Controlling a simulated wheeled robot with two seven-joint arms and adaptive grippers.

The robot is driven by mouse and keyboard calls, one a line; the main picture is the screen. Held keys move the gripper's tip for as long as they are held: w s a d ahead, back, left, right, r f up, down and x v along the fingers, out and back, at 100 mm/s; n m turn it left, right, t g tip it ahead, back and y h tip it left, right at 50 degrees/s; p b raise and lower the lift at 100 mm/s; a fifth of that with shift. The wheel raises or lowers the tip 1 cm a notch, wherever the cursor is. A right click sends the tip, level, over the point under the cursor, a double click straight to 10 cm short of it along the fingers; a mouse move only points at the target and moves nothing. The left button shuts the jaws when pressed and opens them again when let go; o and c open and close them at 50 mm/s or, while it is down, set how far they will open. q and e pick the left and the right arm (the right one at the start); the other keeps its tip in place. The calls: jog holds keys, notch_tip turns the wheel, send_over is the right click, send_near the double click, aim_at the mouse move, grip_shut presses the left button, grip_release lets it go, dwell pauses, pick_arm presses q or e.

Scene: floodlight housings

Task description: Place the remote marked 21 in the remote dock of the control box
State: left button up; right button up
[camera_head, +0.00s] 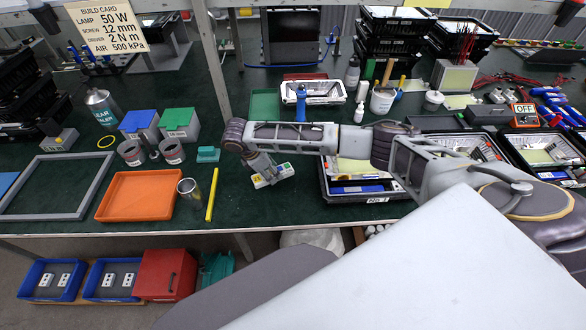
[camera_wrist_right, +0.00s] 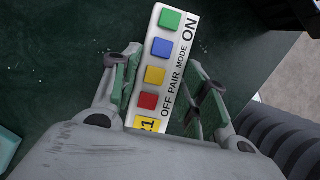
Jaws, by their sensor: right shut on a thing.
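The remote marked 21 (camera_wrist_right: 160,75) is white, with green, blue, yellow and red buttons and a yellow tag at its near end. My right gripper (camera_wrist_right: 162,95) is shut on it, one finger along each long side. In the head view the remote (camera_head: 270,176) is at the tip of my right gripper (camera_head: 262,168), over the green bench top near the front edge. Whether it touches the bench is unclear. I cannot tell which thing is the control box, and no remote dock can be made out. My left gripper is not in view.
An orange tray (camera_head: 140,196), a metal can (camera_head: 189,192) and a yellow stick (camera_head: 212,194) lie left of my right gripper. A black crate (camera_head: 366,198) stands close on its right. A small teal block (camera_head: 208,154) is nearby.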

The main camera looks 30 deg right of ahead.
aim_at(290, 166)
jog(key=d, duration=0.6)
jog(key=shift+s+d+p, duration=0.2)
jog(key=shift+d+p, duration=0.1)
jog(key=shift+d, duration=0.35)
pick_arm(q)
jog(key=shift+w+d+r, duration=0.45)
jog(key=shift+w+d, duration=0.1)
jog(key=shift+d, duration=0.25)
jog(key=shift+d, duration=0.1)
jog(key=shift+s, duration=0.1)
pick_arm(e)
jog(key=shift+d, duration=0.55)
jog(key=shift+f, duration=1.75)
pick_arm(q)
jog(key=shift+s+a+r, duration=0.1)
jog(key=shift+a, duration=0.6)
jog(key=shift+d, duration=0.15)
pick_arm(e)
jog(key=shift+s, duration=0.1)
